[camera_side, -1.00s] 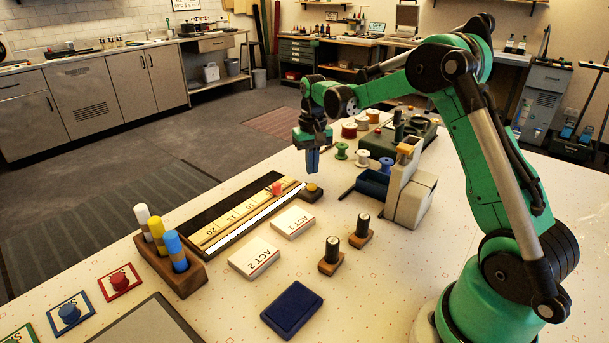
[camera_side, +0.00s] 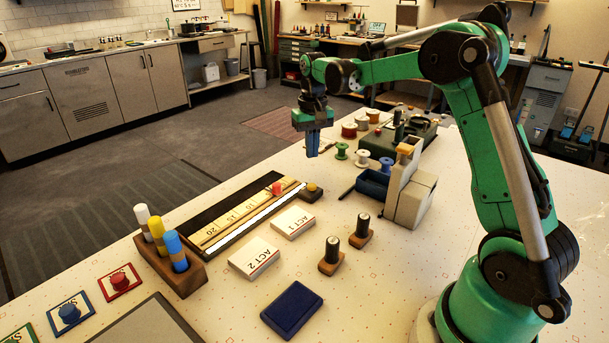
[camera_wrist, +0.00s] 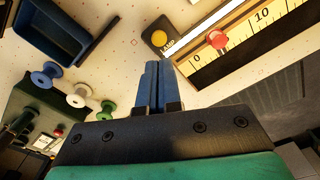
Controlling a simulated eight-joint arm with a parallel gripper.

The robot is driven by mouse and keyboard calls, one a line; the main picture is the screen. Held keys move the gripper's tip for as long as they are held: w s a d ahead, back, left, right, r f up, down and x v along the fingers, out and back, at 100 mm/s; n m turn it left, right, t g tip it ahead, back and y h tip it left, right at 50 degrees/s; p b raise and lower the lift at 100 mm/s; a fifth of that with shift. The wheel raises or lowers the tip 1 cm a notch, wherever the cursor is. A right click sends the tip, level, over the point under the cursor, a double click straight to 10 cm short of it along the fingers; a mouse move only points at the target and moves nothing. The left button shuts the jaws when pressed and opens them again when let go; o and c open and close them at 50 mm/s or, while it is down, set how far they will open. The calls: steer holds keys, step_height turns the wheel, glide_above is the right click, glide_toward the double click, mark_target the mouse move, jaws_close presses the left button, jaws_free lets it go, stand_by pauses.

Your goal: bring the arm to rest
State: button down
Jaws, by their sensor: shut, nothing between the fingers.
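My gripper (camera_side: 312,153) hangs above the far part of the table, pointing down, with its blue fingers together and nothing between them. In the wrist view my gripper (camera_wrist: 155,68) shows the same closed blue fingers, over bare table. The measuring board (camera_side: 235,220) with its ruler scale lies below and to the left of my gripper in the side view. A red knob (camera_side: 277,188) sits on the board, and a yellow button (camera_side: 312,187) is at its end. My gripper touches none of these.
Thread spools (camera_side: 341,151), a blue bin (camera_side: 372,187) and a grey-beige machine (camera_side: 410,195) stand right of my gripper. Two white boxes (camera_side: 254,257), dark-topped stamps (camera_side: 331,255), a blue pad (camera_side: 292,308) and a wooden marker holder (camera_side: 185,280) occupy the nearer table.

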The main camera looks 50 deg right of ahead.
steer(key=s+a+r+n+t, duration=0.3)
steer(key=s+a+r, duration=0.2)
steer(key=a, duration=0.4)
steer(key=s+a+f+n+t, duration=0.2)
steer(key=s+a+n+t, duration=0.1)
steer(key=s+a, duration=0.3)
steer(key=shift+s+a+t, duration=0.4)
steer(key=shift+s+t, duration=0.2)
steer(key=shift+s, duration=0.1)
